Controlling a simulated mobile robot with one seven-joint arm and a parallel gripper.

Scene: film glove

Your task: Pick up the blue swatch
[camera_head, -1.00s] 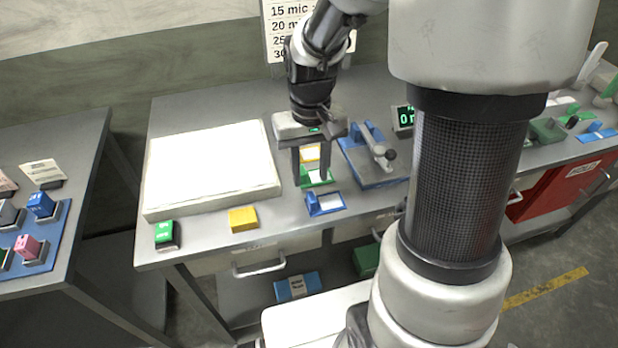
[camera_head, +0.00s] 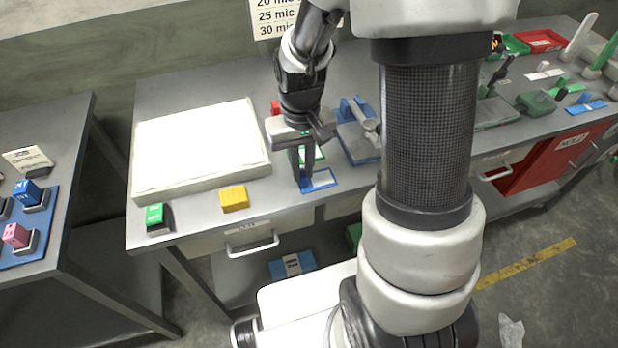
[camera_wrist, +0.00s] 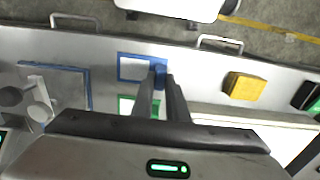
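The blue swatch (camera_head: 322,180) is a flat blue frame with a pale middle and a raised blue tab. It lies near the bench's front edge in the head view. It also shows in the wrist view (camera_wrist: 126,68), its tab between my fingertips. My gripper (camera_head: 300,182) points down at the swatch's left end. In the wrist view my gripper (camera_wrist: 161,80) has its fingers close together against the tab's sides. The swatch looks to be at bench level; any small gap beneath is not visible. A green-framed swatch (camera_wrist: 126,105) lies beside it, partly hidden by my fingers.
A yellow block (camera_head: 234,199) and a green block (camera_head: 155,214) sit left along the front edge. A large white light panel (camera_head: 200,145) lies behind them. A blue-based device (camera_head: 356,142) stands behind right. A drawer handle (camera_head: 252,247) projects below the bench edge.

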